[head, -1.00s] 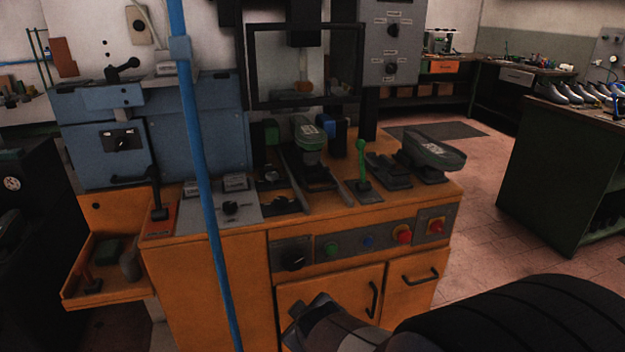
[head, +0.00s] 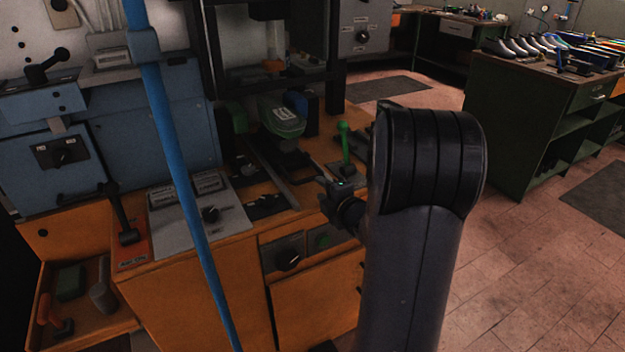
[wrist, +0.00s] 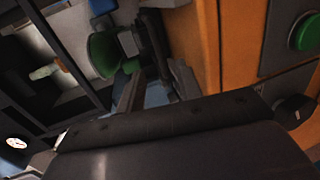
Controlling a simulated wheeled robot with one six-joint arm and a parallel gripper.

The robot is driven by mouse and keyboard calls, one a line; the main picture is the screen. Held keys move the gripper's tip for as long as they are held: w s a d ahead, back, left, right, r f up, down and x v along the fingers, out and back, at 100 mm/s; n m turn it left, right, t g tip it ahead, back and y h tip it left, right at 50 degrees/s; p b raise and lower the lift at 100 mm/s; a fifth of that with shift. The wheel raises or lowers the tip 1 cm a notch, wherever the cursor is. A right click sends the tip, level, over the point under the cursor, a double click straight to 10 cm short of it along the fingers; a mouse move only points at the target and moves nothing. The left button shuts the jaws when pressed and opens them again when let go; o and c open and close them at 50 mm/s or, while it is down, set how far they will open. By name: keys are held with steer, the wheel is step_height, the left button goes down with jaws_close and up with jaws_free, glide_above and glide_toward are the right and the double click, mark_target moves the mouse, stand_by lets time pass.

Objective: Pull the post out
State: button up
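A dark post with a green-topped, rounded pad (head: 283,115) stands on the press bed, on a dark slide between rails, below the black press frame. My gripper (head: 335,195) is in front of the console's front edge, right of and nearer than the post, apart from it. In the wrist view my gripper (wrist: 152,82) shows two fingers spread apart, with nothing seen between them. A green part (wrist: 104,54) lies beyond them; I cannot tell whether it is the pad. My forearm hides the bed's right end in the head view.
A green-knobbed lever (head: 344,142) stands right of the post, close to my gripper. A blue pole (head: 178,150) crosses the view at left. The black press frame (head: 270,88) rises behind. An orange side tray (head: 90,325) is at lower left. Open floor lies at right.

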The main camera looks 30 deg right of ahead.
mark_target(310, 180)
steer(key=x, duration=0.7)
steer(key=shift+s, duration=0.1)
steer(key=shift+c, duration=0.5)
jaws_close()
